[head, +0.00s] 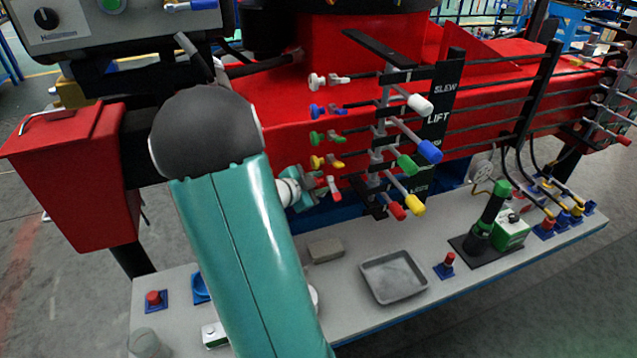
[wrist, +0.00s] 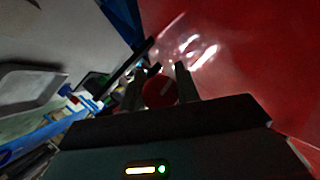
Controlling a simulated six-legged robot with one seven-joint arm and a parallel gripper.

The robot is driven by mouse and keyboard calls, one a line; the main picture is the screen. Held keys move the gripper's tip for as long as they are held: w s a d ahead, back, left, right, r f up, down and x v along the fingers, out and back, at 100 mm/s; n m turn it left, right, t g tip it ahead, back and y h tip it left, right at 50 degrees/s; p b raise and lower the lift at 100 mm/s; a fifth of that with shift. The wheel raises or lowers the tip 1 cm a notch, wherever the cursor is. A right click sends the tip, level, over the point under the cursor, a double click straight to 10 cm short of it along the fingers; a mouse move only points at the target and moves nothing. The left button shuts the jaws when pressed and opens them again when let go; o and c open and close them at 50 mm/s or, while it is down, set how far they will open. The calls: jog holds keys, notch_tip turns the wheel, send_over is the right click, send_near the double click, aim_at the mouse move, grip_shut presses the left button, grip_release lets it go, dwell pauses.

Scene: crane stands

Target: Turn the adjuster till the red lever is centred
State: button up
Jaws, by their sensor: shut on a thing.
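The red lever (head: 397,211) is the lowest of a column of coloured levers on the crane's valve bank, its red tip pointing down and to the front. The red adjuster (head: 333,186) is at the bottom of a column of coloured adjusters left of the levers. My gripper (head: 319,184) reaches it from the left and is shut on it, partly hidden by my arm. In the wrist view the round red adjuster (wrist: 160,92) sits between the two fingers of my gripper (wrist: 159,78). I cannot tell exactly how far the lever is off centre.
White, blue, green and yellow adjusters (head: 319,162) stand close above, with matching levers (head: 429,151) to the right. A grey tray (head: 393,277), a grey block (head: 325,249) and a green-handled device (head: 488,222) stand on the bench below. A red bin (head: 75,165) is at left.

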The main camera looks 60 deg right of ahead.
jog(key=o, duration=1)
jog(key=shift+c, duration=0.2)
jog(key=v, duration=1.3)
jog(key=shift+a+r, duration=0.25)
jog(key=shift+a, duration=0.1)
jog(key=shift+w+a, duration=0.1)
jog(key=shift+w, duration=0.05)
